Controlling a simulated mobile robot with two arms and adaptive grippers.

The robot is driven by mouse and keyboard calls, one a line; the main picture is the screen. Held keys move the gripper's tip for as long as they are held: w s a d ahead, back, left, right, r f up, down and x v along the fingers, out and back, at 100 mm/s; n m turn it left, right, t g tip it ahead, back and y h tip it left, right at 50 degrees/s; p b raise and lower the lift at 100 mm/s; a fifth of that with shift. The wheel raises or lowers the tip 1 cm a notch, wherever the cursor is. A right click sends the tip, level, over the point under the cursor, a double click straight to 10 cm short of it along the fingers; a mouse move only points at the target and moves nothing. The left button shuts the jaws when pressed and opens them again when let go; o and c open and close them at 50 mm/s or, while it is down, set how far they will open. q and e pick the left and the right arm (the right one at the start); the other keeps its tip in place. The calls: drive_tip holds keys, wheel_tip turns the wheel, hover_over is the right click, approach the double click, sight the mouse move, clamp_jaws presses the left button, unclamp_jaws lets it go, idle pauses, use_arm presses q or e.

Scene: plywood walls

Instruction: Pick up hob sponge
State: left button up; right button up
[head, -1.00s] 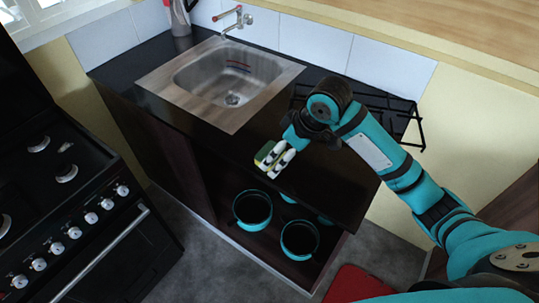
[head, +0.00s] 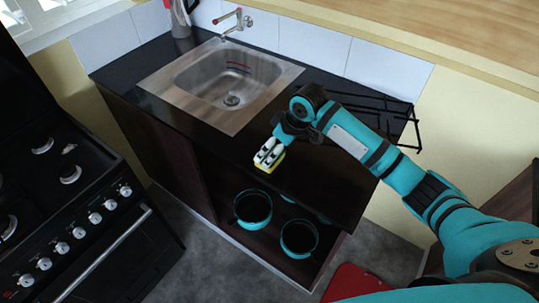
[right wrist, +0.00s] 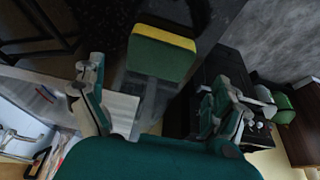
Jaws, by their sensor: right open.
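The hob sponge, green with a yellow layer, lies at the front edge of the black worktop. In the head view it (head: 271,168) is mostly hidden behind my right gripper (head: 268,153), with a yellow-green part showing below the fingers. In the right wrist view the sponge (right wrist: 162,52) shows beyond the fingertips, roughly between them. The right gripper is open, its fingers spread apart with nothing between them. I cannot tell whether it touches the sponge. My left gripper is not in view.
Teal pots (head: 252,207) stand on the open shelf below. A black stove (head: 75,215) stands at left. A red object (head: 353,283) lies on the floor.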

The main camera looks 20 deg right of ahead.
sight(269, 154)
drive_tip(key=p+x, duration=0.1)
drive_tip(key=x, duration=0.3)
drive_tip(key=shift+w+f+p, duration=0.15)
drive_tip(key=shift+f+p, duration=0.15)
drive_tip(key=shift+p, duration=0.05)
drive_tip(key=shift+w+a+f, duration=0.1)
drive_tip(key=shift+w+f, duration=0.05)
drive_tip(key=shift+f, duration=0.3)
drive_tip(key=c, duration=0.6)
drive_tip(key=shift+c, duration=0.3)
drive_tip(key=shift+r, duration=0.15)
